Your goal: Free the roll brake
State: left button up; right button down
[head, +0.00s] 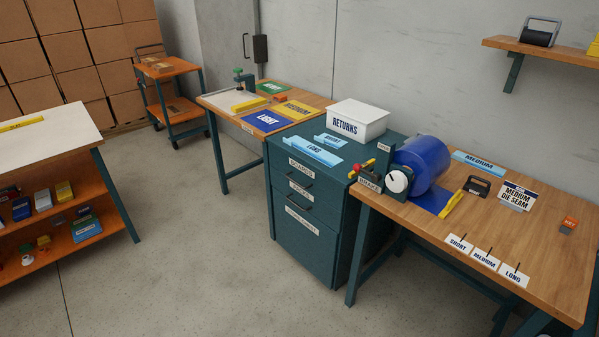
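A large blue roll (424,164) lies in a dark teal stand at the left end of the right wooden workbench. Blue sheet (433,199) from it lies flat on the bench. A white round disc (398,181) with a dark mark is on the roll's near end. A small label reading BRAKE (369,185) stands on the bench's left corner. Just above it are small red and yellow parts (367,164) at the stand's left side; their exact shape and the brake's setting are too small to tell. Neither of my grippers is in view.
A teal drawer cabinet (318,219) stands left of the bench, with a white RETURNS box (358,121) on top. A yellow bar (451,204), a dark handled tool (477,186) and SHORT, MEDIUM, LONG cards (485,259) lie on the bench. Open floor (190,240) is at left.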

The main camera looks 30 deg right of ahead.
aim_at(376, 177)
jog(key=z, duration=0.05)
jog(key=i, duration=1.2)
jog(key=z, duration=0.65)
